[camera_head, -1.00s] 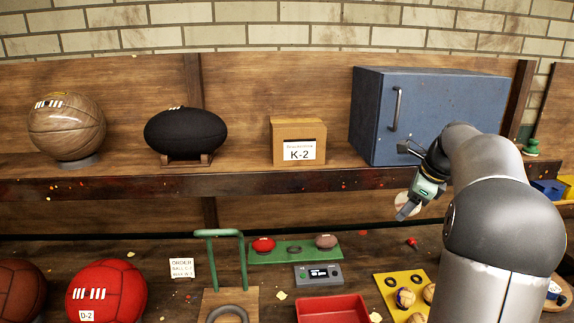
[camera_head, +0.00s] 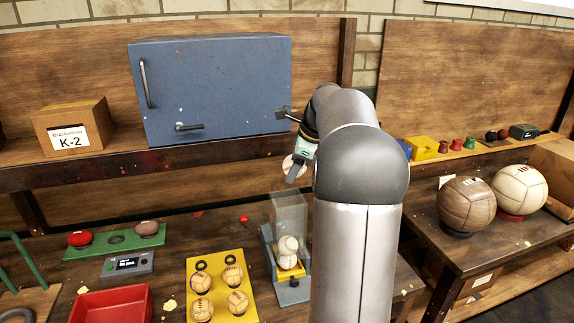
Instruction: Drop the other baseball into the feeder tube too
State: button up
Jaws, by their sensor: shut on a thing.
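My gripper (camera_head: 295,168) is in front of the blue cabinet's lower right, above the table. It is shut on a pale baseball (camera_head: 287,163), partly hidden behind the finger. The feeder tube (camera_head: 289,208), a clear upright square one on a grey base, stands on the table below and slightly left of my gripper. White baseball shapes (camera_head: 288,244) show low in the tube, seemingly two stacked above a yellow part. The held ball is above the tube and apart from it; whether it is lined up with the opening I cannot tell.
A yellow tray (camera_head: 216,264) with several tan balls lies left of the feeder. A red bin (camera_head: 113,304), a grey display box (camera_head: 127,264) and a green rack (camera_head: 115,241) are further left. The blue cabinet (camera_head: 215,90) stands on the shelf behind. Large balls (camera_head: 467,204) sit on the right table.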

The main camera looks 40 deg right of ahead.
notch_tip(320, 180, down, 4)
jog(key=b, duration=0.3)
jog(key=shift+a+f, duration=0.1)
jog(key=shift+f, duration=0.05)
jog(key=o, duration=1.1)
jog(key=v, duration=1.7)
jog(key=shift+s+r, duration=0.2)
